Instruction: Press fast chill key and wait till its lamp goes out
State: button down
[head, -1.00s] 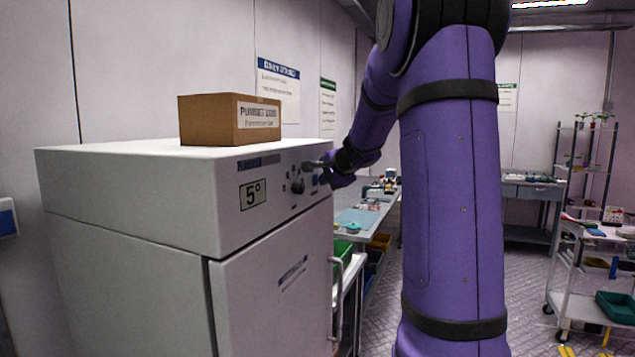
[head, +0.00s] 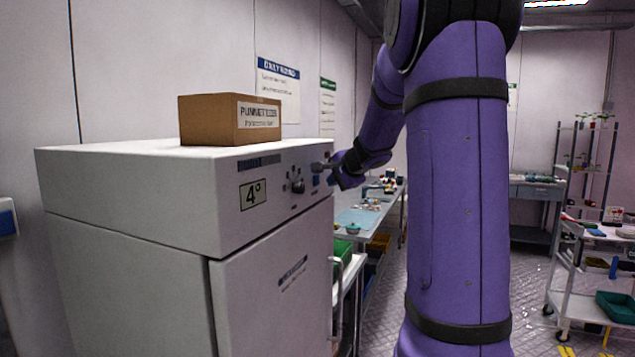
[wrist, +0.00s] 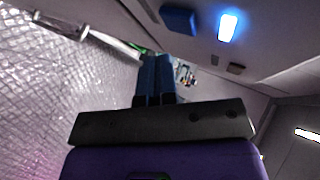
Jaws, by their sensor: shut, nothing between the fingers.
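The white chiller cabinet (head: 120,190) stands at the left in the head view, and its display (head: 253,194) reads 4°. A dark knob (head: 297,186) and a blue square key (head: 316,181) sit on its front panel. In the wrist view the blue key (wrist: 180,20) is beside a lamp (wrist: 228,26) that glows bright blue-white. I can read no label on the key. My gripper (head: 318,168) is at the right end of the panel. Its blue fingers (wrist: 155,75) are shut and empty, and look apart from the key in the wrist view.
A cardboard box (head: 258,122) sits on top of the cabinet. A door handle (head: 336,300) sticks out at its front. A workbench (head: 357,218) with small items stands behind, and a trolley (head: 580,300) stands at the right. Floor between them is clear.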

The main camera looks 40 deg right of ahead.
jog(key=s, duration=0.1)
jog(key=s+d, duration=0.1)
jog(key=s, duration=0.2)
jog(key=shift+d, duration=0.3)
dwell(0.6)
jog(key=a+n+y, duration=0.1)
jog(key=a, duration=0.4)
jog(key=s+a+r+n+y, duration=0.1)
jog(key=a+n, duration=0.1)
jog(key=a, duration=0.3)
jog(key=a+n+g+y, duration=0.1)
jog(key=a+n, duration=0.1)
jog(key=a, duration=0.3)
jog(key=shift+s+r, duration=0.25)
jog(key=shift+r, duration=0.1)
jog(key=s+a+n+g+y, duration=0.2)
jog(key=s+a+n, duration=0.4)
jog(key=a, duration=0.6)
jog(key=s+a+f+n+g+h, duration=0.1)
jog(key=s+a+f+n, duration=0.2)
jog(key=s, duration=0.5)
jog(key=s+a+f+n+g+h, duration=0.1)
jog(key=s+a+f+n+g, duration=0.1)
jog(key=s+a+n, duration=0.3)
jog(key=s+a, duration=0.1)
jog(key=s, duration=0.2)
jog(key=shift+f+h, duration=0.3)
jog(key=shift+f, duration=0.1)
jog(key=shift+a, duration=0.1)
